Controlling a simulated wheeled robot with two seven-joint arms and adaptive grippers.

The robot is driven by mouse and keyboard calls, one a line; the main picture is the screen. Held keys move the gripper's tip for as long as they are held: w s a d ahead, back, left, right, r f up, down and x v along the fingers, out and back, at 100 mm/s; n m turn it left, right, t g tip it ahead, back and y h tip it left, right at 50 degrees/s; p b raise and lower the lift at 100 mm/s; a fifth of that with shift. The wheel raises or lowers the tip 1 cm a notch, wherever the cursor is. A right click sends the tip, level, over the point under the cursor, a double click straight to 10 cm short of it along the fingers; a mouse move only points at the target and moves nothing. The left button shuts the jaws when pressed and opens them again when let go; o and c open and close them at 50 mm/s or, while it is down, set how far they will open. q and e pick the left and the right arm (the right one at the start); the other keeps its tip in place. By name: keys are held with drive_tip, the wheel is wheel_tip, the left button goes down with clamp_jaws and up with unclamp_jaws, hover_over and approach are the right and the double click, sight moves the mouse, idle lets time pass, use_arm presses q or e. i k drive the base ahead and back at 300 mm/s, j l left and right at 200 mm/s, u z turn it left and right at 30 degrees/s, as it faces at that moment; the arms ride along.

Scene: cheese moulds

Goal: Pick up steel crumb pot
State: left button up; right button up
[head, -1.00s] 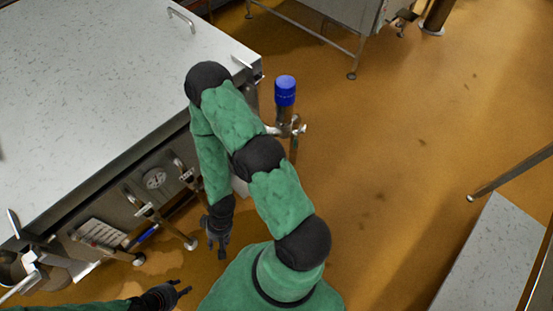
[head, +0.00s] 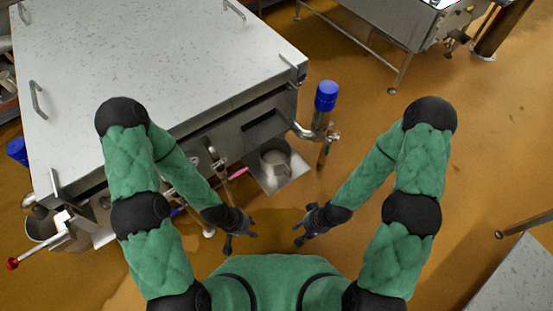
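A steel pot (head: 275,160) with a pale inside sits in a low, light-coloured tray or shelf (head: 292,179) at the near right side of the big steel vat. It appears upright, and its near part is partly in shadow. My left gripper (head: 242,243) is open and empty, below and to the left of the pot in the picture. My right gripper (head: 297,234) is open and empty, below and slightly to the right of it. Neither gripper touches the pot.
The large lidded vat (head: 160,55) fills the upper left. A pipe with a blue cap (head: 326,96) stands right of the pot. A valve with a red knob (head: 12,263) is at lower left. Another steel table (head: 400,20) is at the back.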

sight(278, 143)
drive_tip(key=u, duration=4.5)
drive_tip(key=z, duration=4.5)
drive_tip(key=i+l+u, duration=0.2)
drive_tip(key=i+u, duration=0.15)
